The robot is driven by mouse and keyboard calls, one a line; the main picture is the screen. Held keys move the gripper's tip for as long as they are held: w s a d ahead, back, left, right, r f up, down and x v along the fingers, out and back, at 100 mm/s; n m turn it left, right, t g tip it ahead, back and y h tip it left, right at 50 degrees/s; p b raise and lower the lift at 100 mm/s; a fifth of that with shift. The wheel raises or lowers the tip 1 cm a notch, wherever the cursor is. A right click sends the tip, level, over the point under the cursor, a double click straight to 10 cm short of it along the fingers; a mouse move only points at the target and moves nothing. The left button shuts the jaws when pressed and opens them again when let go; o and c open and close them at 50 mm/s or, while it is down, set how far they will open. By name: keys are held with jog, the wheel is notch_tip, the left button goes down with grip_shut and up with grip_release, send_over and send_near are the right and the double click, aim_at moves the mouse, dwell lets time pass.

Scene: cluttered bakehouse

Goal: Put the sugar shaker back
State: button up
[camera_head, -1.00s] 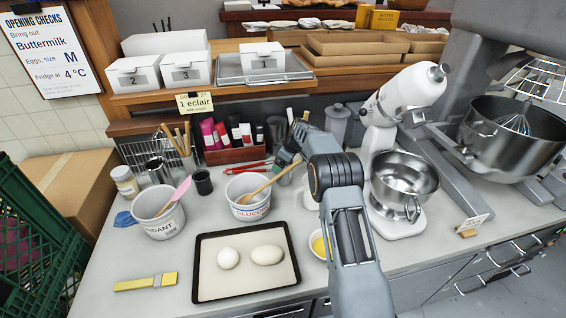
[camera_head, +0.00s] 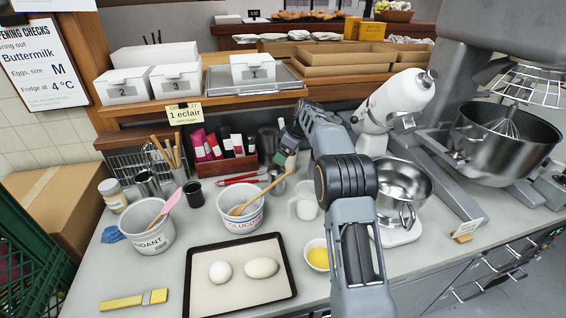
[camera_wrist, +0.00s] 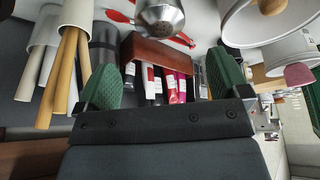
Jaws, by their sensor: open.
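A small metal vessel (camera_head: 278,182), which looks like the sugar shaker, stands on the counter behind the white jug, partly hidden. In the wrist view a metal body (camera_wrist: 160,16) at the top edge appears to be the same thing; I cannot be sure it is the shaker. My gripper (camera_head: 284,152) is above and behind it, near the box of tubes. In the wrist view my gripper (camera_wrist: 165,82) has its two green fingers wide apart, with nothing held between them.
The tube box (camera_head: 230,163) lies ahead of my fingers. A glucose tub (camera_head: 240,222), a white jug (camera_head: 304,202) and a mixer bowl (camera_head: 400,188) crowd the counter. A baking tray (camera_head: 240,292) holds two pale pieces.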

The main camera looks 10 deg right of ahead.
jog(key=s+a+r+m+h, duration=0.1)
jog(key=s+r+m, duration=0.1)
jog(key=s+r, duration=0.45)
jog(key=s+a+r+m+h, duration=0.1)
jog(key=s+r+m, duration=0.2)
jog(key=s, duration=0.6)
jog(key=s+f+m, duration=0.2)
jog(key=s+f, duration=0.1)
jog(key=s, duration=0.8)
jog(key=s+f+m+t+h, duration=0.1)
jog(key=s+f+m, duration=0.2)
jog(key=s, duration=0.8)
jog(key=shift+a+f+t+h, duration=0.2)
jog(key=shift+a+t+h, duration=0.1)
jog(key=shift+a, duration=0.15)
jog(key=shift+c, duration=0.4)
